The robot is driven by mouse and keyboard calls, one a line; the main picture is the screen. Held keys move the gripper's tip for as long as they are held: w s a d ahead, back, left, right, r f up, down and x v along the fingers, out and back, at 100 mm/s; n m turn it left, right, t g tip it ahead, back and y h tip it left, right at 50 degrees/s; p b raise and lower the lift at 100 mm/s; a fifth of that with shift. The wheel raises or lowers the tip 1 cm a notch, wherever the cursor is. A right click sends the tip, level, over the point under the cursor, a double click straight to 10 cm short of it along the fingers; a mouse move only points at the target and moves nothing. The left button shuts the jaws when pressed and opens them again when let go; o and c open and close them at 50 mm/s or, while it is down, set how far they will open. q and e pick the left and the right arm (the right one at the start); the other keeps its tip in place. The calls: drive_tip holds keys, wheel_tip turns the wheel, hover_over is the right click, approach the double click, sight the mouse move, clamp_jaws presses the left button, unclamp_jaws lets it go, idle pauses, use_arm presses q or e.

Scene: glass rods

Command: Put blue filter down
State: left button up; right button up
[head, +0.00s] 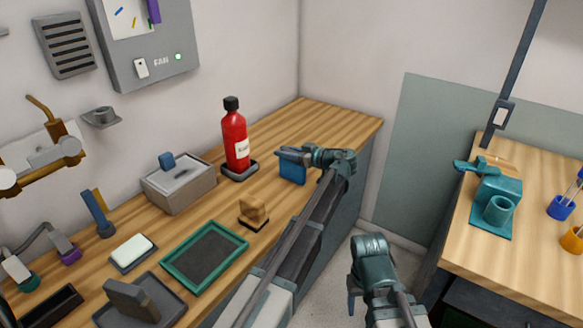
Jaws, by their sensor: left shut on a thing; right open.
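The blue filter (292,172) is a small blue block at the back right of the wooden counter, near its right edge. My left gripper (290,154) reaches over the counter and is shut on the blue filter from above. The gripper hides the filter's top. The filter's underside is at or just above the counter top; I cannot tell whether it touches. My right gripper (353,298) is open and empty, low over the floor to the right of the counter.
A red bottle (235,140) stands on a dark base left of the filter. A grey box (178,188), a brown block (253,211) and a green-framed tray (241,241) lie nearer. The counter's back corner (315,115) is clear. A second bench (485,262) stands right.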

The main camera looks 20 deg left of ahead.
use_arm(q)
clamp_jaws()
drive_tip(key=shift+r, duration=0.15)
use_arm(e)
drive_tip(key=shift+r, duration=0.15)
